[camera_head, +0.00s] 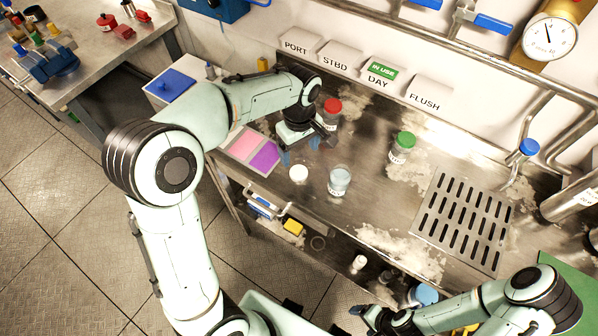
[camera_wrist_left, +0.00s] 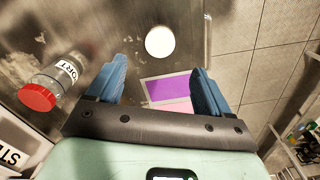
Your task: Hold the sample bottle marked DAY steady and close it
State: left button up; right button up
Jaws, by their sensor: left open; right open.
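An uncapped clear bottle (camera_head: 339,181) stands upright on the steel counter; its label is not readable. A round white lid (camera_head: 299,173) lies flat to its left, and shows ahead of the fingers in the left wrist view (camera_wrist_left: 160,41). My left gripper (camera_head: 301,150) is open and empty, pointing down above the counter just behind the lid. Its blue fingers (camera_wrist_left: 158,68) are apart with nothing between them. My right gripper (camera_head: 372,316) is low at the front, below the counter's front edge, apart from the bottle; its fingers are small and dark.
A red-capped bottle (camera_head: 332,108) marked PORT (camera_wrist_left: 60,74) stands close beside my left gripper. A green-capped bottle (camera_head: 402,148) stands to the right, by a slotted drain (camera_head: 462,220). A pink and purple card (camera_head: 250,148) lies left. A green IN USE tag (camera_head: 383,70) hangs above DAY.

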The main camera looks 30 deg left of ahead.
pick_arm(q)
send_over(299, 172)
jog(key=shift+s+d+f, duration=0.1)
jog(key=shift+f, duration=2)
jog(key=shift+f, duration=2.65)
jog(key=c, duration=1.1)
